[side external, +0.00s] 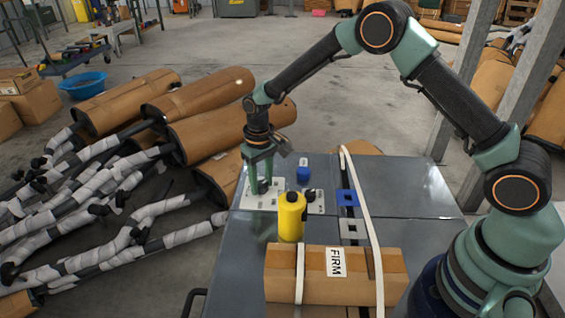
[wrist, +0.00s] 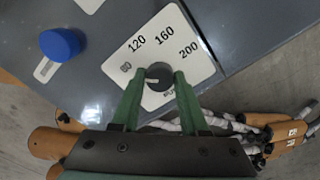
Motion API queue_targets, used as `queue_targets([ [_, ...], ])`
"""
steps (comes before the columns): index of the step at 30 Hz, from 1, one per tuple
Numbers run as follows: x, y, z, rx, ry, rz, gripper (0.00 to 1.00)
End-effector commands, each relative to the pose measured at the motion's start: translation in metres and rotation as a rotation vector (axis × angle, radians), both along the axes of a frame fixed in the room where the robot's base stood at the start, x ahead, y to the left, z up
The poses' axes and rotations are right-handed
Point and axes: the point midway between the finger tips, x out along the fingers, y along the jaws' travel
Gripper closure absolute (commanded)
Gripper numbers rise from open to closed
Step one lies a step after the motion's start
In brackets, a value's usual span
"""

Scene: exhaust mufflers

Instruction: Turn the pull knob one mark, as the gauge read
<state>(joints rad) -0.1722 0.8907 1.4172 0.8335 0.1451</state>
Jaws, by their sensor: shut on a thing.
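The pull knob (wrist: 160,73) is a dark round knob on a white dial plate (wrist: 195,72) marked 80, 120, 160 and 200. A white line on the knob points left, roughly toward the side of the 80; the exact mark is hard to tell. My gripper (wrist: 159,80) has its two green fingers on either side of the knob, shut on it. In the side view my gripper (side external: 261,183) reaches down to the white plate (side external: 245,203) at the bench's far left corner. The word below the knob is partly hidden. I cannot make out a gauge reading.
A blue knob (wrist: 60,43) sits near the plate. A yellow bottle-like thing (side external: 291,218) stands just in front of the plate. A strapped carton (side external: 330,290) labelled FIRM is at the bench's front. Wrapped mufflers (side external: 150,105) lie on the floor at left.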

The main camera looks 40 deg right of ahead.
Motion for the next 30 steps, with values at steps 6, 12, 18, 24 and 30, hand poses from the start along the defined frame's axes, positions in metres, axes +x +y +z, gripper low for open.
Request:
queue_targets([
  [6, -0.0001, 0.0, 0.0009, 0.0, 0.001, -0.027, 1.0],
  [12, -0.0001, 0.0, 0.0009, 0.0, 0.001, -0.028, 1.0],
  [18, -0.0001, 0.0, 0.0009, 0.0, 0.001, -0.028, 0.33],
  [24, 0.0, 0.0, 0.0005, 0.0, 0.0, -0.027, 0.26],
  [30, 0.0003, 0.0001, 0.0035, 0.0, -0.001, -0.027, 0.26],
])
